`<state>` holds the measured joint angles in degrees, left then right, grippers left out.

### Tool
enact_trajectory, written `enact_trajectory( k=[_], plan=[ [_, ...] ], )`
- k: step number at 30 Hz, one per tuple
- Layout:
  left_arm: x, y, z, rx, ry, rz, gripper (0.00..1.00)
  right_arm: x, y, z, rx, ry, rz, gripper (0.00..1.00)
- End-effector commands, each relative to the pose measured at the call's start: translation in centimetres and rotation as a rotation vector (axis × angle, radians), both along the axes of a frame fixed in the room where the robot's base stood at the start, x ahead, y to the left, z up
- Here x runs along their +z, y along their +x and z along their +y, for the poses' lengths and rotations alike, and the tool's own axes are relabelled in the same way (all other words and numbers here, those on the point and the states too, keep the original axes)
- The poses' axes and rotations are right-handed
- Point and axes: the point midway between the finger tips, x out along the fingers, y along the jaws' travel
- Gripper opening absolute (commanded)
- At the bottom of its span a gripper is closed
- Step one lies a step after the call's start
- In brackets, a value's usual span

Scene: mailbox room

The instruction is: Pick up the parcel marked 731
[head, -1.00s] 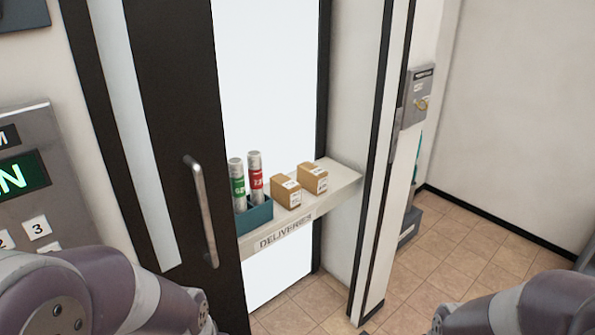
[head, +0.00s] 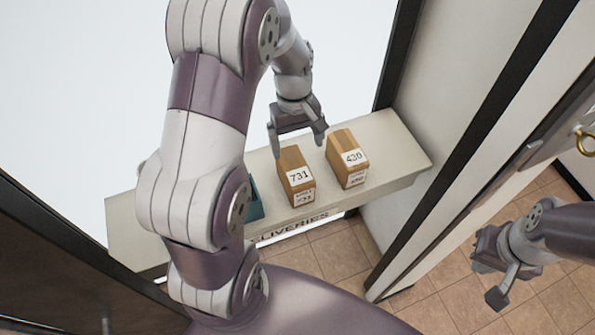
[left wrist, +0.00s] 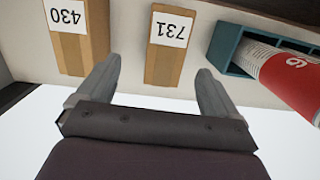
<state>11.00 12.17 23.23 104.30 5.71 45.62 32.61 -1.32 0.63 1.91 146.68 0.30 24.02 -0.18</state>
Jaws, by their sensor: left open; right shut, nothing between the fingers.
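The parcel marked 731 (head: 297,174) is a small brown box with a white label, standing on the white deliveries shelf (head: 396,149). In the left wrist view the 731 parcel (left wrist: 167,58) lies ahead, between the lines of the two fingers and apart from them. My left gripper (head: 298,148) is open and empty, just behind and above this parcel; its fingers show in the left wrist view (left wrist: 157,92). My right gripper (head: 487,277) is shut and empty, low at the right, away from the shelf.
A parcel marked 430 (head: 347,160) stands just right of the 731 parcel. A teal holder (left wrist: 225,48) with a red-and-white tube (left wrist: 290,78) is on its other side, mostly hidden by my arm in the head view. A frame post (head: 470,150) stands right of the shelf.

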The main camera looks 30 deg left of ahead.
Motion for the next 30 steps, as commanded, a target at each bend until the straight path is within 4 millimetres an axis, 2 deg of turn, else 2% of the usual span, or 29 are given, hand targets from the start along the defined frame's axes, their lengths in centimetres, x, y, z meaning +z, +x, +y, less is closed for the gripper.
enact_trajectory(
  k=[6,13,18,22,27,28,30],
  plan=[
    [-4.8,-0.2,-0.2,0.035,-0.003,0.014,0.94,0.1,0.0,0.0,0.000,0.000,0.000,0.00],
    [-7.8,-0.5,-0.3,0.032,-0.003,0.011,0.94,0.2,0.0,0.0,0.000,0.000,0.000,0.00],
    [-11.1,-1.0,-0.2,0.030,-0.003,0.012,0.94,0.5,0.0,0.0,0.000,0.000,0.000,0.00],
    [-12.2,-1.0,-0.4,0.032,-0.003,0.007,0.94,0.5,0.0,0.0,0.000,0.000,0.000,0.00],
    [-12.3,-1.0,-0.4,0.031,-0.002,0.007,0.94,0.5,0.0,0.0,0.000,0.000,0.000,0.00],
    [-12.2,-1.0,-0.4,0.031,-0.002,0.007,0.90,0.5,0.0,0.0,0.000,0.000,0.000,0.00],
    [-12.2,-1.0,-0.4,0.031,-0.002,0.007,0.68,0.5,0.0,0.0,0.000,0.000,0.000,0.00]
  ],
)
